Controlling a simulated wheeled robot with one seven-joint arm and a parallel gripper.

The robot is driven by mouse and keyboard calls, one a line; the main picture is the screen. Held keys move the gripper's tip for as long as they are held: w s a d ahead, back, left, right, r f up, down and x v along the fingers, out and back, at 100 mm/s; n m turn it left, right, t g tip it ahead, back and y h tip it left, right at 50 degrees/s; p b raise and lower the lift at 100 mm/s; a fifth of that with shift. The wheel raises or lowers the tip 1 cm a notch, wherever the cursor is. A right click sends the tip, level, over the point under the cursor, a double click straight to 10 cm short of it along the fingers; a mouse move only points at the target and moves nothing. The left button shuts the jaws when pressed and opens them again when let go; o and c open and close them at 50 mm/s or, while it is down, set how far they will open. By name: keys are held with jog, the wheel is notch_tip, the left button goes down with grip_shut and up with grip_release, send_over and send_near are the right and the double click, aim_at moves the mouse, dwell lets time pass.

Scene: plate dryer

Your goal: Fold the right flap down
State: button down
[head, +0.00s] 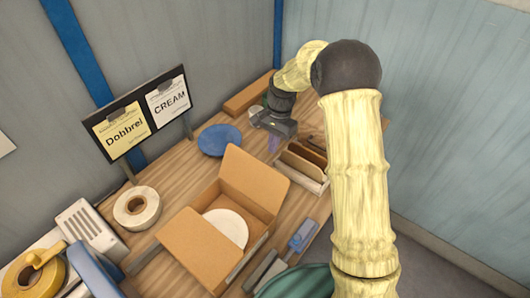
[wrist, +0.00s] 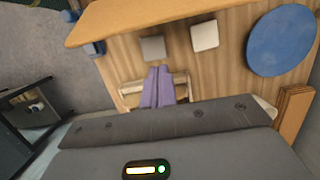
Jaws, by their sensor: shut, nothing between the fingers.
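An open brown cardboard box (head: 256,243) stands on the wooden bench in the head view, with a white plate (head: 228,226) inside. Its back-right flap (head: 254,181) stands up, and its front-left flap (head: 198,250) is folded outward. My gripper (head: 273,144) is beyond the upright flap, apart from it, pointing down. Its purple fingers (wrist: 158,88) are closed together with nothing between them in the wrist view. A tan board crosses the top of the wrist view; I cannot tell whether it is a flap.
A divided rack (head: 303,166) lies to the right of the box, close to my gripper. A blue plate (head: 219,140) lies behind the box and also shows in the wrist view (wrist: 284,40). A tape roll (head: 136,208) and a sign stand (head: 130,132) are at left.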

jog(key=s+a+p, duration=0.1)
jog(key=s+a+f+p, duration=0.1)
jog(key=s+p, duration=0.1)
jog(key=shift+s+a+f, duration=0.15)
jog(key=shift+a, duration=0.15)
jog(key=shift+s, duration=0.1)
dwell(0.5)
